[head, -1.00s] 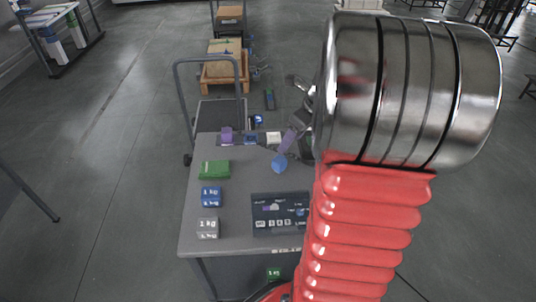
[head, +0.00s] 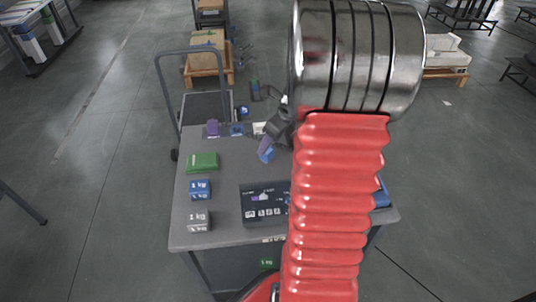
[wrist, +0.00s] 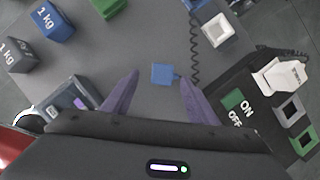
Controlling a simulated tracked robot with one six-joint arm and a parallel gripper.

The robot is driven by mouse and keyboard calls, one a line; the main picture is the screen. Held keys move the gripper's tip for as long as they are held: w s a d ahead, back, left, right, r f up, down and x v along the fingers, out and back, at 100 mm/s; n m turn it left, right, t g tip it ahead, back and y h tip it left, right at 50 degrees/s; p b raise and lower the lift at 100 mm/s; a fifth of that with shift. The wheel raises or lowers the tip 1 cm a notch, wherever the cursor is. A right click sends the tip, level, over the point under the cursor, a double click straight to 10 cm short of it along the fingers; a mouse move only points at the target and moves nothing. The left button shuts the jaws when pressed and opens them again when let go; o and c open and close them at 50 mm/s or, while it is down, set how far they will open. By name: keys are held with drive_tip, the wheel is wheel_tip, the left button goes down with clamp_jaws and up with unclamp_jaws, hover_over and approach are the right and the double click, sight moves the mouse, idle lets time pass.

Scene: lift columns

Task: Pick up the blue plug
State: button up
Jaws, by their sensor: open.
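The blue plug (wrist: 163,74) shows in the wrist view as a small blue block with a short stub on its right side. It appears between the tips of my open gripper (wrist: 159,76), whose purple fingers stand left and right of it with gaps on both sides. I cannot tell how far the tips are above it. In the head view, a blue piece (head: 266,155) shows by the purple finger of my gripper (head: 267,146), and my arm hides part of this area.
A dark ON/OFF panel (wrist: 236,118) and a white plug (wrist: 279,74) lie to the right. A coiled black cord (wrist: 193,50) runs close by the right finger. Blue (head: 200,189) and grey (head: 198,219) 1 kg weights and a green block (head: 203,162) stand on the grey table (head: 225,165).

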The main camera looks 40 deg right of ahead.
drive_tip(key=shift+w+f, duration=0.2)
drive_tip(key=shift+f, duration=0.2)
drive_tip(key=shift+x, duration=2.65)
drive_tip(key=shift+s+d, duration=0.2)
drive_tip(key=c, duration=1.2)
drive_tip(key=shift+o, duration=0.2)
wheel_tip(320, 180, up, 10)
